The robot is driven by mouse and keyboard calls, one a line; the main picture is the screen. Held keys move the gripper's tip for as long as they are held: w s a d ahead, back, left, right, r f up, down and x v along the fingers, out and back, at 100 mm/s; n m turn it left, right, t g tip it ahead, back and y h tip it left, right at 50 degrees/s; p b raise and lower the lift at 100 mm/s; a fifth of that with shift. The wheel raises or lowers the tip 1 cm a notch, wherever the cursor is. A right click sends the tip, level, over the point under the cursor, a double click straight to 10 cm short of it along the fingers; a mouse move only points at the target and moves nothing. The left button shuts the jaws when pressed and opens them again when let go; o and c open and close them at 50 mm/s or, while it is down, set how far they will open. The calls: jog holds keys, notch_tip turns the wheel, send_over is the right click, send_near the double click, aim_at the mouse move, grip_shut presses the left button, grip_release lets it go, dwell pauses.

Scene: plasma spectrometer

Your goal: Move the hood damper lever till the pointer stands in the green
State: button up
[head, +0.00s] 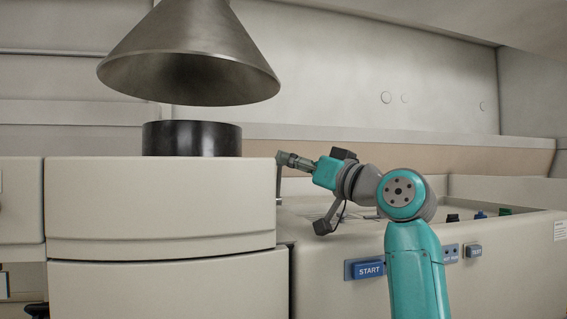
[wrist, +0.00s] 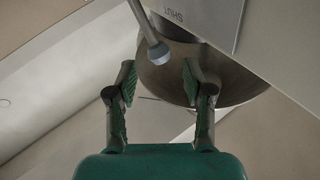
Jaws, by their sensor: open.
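In the wrist view a grey lever (wrist: 146,24) with a rounded end (wrist: 157,53) comes down from the top edge. A pale plate (wrist: 205,18) with upside-down lettering that looks like "SHUT" is beside it. My gripper (wrist: 158,68) is open and empty; the lever's end shows between and just above its fingertips, and I cannot tell how far ahead it is. In the head view my gripper (head: 284,161) is at the right edge of the cream cabinet, below and right of the metal hood (head: 190,55). No pointer or green zone shows in either view.
A black round collar (head: 192,139) stands on the cream cabinet (head: 160,215) under the hood. In the wrist view a dark metal rounded body (wrist: 225,85) lies behind the right finger.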

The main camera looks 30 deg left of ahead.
jog(key=s+d, duration=0.1)
jog(key=d, duration=0.7)
jog(key=shift+s+d, duration=0.2)
jog(key=shift+s, duration=0.2)
